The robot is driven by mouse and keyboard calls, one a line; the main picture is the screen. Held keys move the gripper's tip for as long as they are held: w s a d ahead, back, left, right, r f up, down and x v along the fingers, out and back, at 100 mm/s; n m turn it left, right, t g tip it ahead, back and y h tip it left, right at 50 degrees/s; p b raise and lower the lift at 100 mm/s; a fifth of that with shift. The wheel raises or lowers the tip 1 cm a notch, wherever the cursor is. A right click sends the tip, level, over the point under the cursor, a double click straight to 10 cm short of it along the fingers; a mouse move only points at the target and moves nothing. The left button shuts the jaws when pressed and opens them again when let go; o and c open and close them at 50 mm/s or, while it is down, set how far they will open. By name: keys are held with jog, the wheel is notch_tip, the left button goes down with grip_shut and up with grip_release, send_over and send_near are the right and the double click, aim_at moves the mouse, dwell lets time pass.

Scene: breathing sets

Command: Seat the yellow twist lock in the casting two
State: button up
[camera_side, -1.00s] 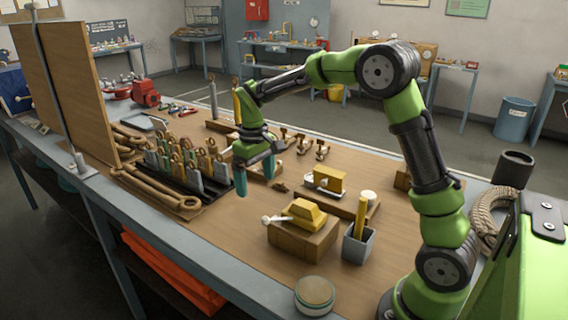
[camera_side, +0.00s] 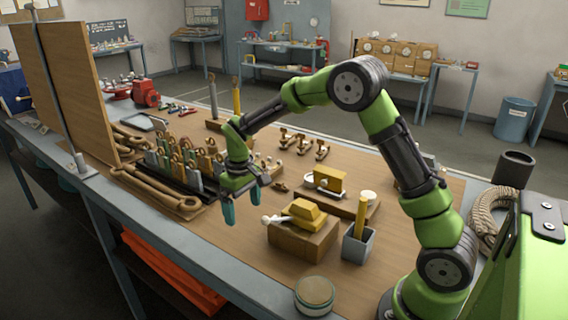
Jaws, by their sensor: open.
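A yellow block-shaped piece (camera_side: 305,212) with a pale rounded lever end (camera_side: 271,219) lies on a brown wooden block (camera_side: 300,240) near the middle front of the bench; it looks like the yellow twist lock. A second yellow piece (camera_side: 328,179), boxier, stands on a long wooden board behind it. My gripper (camera_side: 245,206) is open and empty, with teal fingers pointing down, just left of the lever end. I cannot tell which piece is casting two.
A grey cup (camera_side: 358,245) with a yellow upright stick stands right of the wooden block. A rack of several tools (camera_side: 185,172) and large wooden-coloured wrenches (camera_side: 155,188) lie left. A round tin (camera_side: 314,294) sits at the front edge. The bench front left of the block is clear.

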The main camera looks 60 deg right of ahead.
notch_tip(320, 180, up, 11)
jog(key=s+a+r+m+t, duration=0.1)
jog(key=s+t, duration=0.1)
jog(key=s, duration=0.5)
jog(key=s+a+r+m+t+y, duration=0.1)
jog(key=s+a+r+t, duration=0.1)
jog(key=s, duration=0.6)
jog(key=s+a+r+m+t+y, duration=0.1)
jog(key=s+a+r+m+t, duration=0.1)
jog(key=s, duration=0.5)
jog(key=shift+s+a+r+t, duration=0.2)
jog(key=shift+s+t, duration=0.15)
jog(key=shift+t, duration=0.25)
dwell(0.5)
